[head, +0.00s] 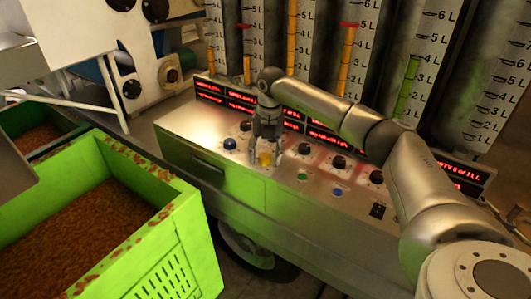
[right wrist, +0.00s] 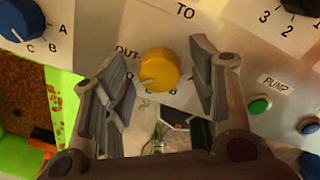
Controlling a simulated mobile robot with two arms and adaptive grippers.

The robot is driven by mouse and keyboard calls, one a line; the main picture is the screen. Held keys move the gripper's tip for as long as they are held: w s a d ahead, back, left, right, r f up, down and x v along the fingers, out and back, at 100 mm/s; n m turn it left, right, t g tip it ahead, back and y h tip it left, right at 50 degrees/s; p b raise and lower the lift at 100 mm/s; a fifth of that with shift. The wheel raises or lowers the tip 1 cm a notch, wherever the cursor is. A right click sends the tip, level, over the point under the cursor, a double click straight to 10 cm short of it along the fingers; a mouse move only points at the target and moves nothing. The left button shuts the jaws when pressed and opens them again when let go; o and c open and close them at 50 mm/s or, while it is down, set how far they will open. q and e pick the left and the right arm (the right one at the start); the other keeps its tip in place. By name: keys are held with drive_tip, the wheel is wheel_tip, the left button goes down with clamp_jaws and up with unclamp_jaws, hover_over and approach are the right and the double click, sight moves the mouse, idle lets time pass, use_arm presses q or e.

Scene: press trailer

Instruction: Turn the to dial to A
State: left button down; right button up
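The yellow TO dial (right wrist: 160,68) sits on a pale panel in the right wrist view, under the printed "TO". A light pointer mark on it appears to face lower left; "OUT" is printed at its left, and the letters below are partly hidden. My right gripper (right wrist: 157,80) is open, with one finger on each side of the dial and a visible gap to both. In the head view my right gripper (head: 266,152) points down over the yellow dial (head: 265,159). My left gripper is not in view.
A blue dial (head: 230,144) stands left of the yellow one, and several black dials (head: 338,162) to the right. A green button (head: 303,177) and a blue button (head: 337,192) are nearby. Red displays and litre gauges stand behind. A green crate (head: 184,212) is at front left.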

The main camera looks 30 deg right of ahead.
drive_tip(key=c, duration=0.8)
drive_tip(key=shift+c, duration=0.2)
